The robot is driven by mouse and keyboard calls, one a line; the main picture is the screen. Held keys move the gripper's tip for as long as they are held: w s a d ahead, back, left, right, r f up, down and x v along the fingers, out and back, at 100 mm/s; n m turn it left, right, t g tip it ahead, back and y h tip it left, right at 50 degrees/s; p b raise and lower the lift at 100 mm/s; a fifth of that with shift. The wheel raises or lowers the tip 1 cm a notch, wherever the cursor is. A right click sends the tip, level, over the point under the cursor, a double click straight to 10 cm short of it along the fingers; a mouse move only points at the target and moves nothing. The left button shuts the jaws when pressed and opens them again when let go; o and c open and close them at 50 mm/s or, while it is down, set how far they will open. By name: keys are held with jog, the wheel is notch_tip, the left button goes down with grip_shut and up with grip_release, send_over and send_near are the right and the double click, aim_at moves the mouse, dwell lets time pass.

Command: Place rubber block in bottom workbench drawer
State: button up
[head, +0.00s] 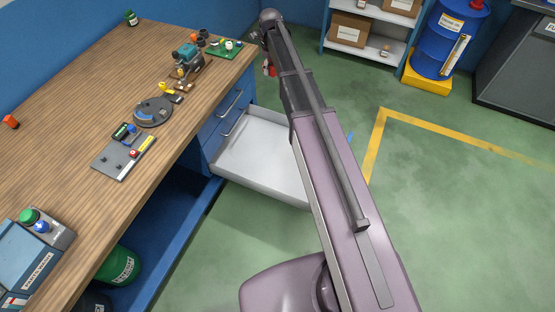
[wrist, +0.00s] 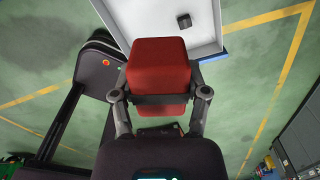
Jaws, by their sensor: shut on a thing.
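A red block (wrist: 158,62), which looks like the rubber block, is held between the two fingers of my gripper (wrist: 160,98) in the wrist view. A bit of red (head: 269,70) shows beside the far end of my arm in the head view, where the gripper itself is mostly hidden. The workbench drawer (head: 250,145) is pulled out below two closed drawers with handles. Its pale tray also shows in the wrist view (wrist: 140,18), beyond the block. A small dark object (wrist: 184,20) lies in it. My arm hides the drawer's right part in the head view.
The wooden workbench (head: 75,80) carries a teal tool (head: 187,58), a round grey device (head: 152,111) and several small parts. A shelf with cardboard boxes (head: 350,29) and a blue barrel (head: 449,38) stand at the back. Green floor is open to the right.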

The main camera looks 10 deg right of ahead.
jog(key=s+a+f+n+b, duration=0.1)
jog(key=s+f+b, duration=0.3)
jog(key=f+b, duration=1.1)
jog(key=s+a+f+n+b, duration=0.1)
jog(key=s+a+f+b, duration=0.3)
jog(key=f+b, duration=1.1)
jog(key=s+a+f+n+b, duration=0.1)
jog(key=s+a+f+b, duration=0.2)
jog(key=f+b, duration=1.2)
jog(key=shift+s+f+n, duration=0.15)
jog(key=shift+s+f, duration=0.15)
jog(key=shift+s, duration=0.3)
jog(key=shift+s+f+n, duration=0.15)
jog(key=shift+s+f, duration=0.1)
jog(key=shift+s, duration=0.3)
jog(key=shift+w, duration=0.15)
jog(key=b, duration=0.2)
send_over(274, 150)
jog(key=shift+w+f, duration=0.15)
jog(key=shift+f, duration=0.55)
jog(key=shift+f, duration=0.1)
jog(key=shift+f+b, duration=1.7)
jog(key=shift+f, duration=0.2)
jog(key=o, duration=1.3)
jog(key=shift+r, duration=0.1)
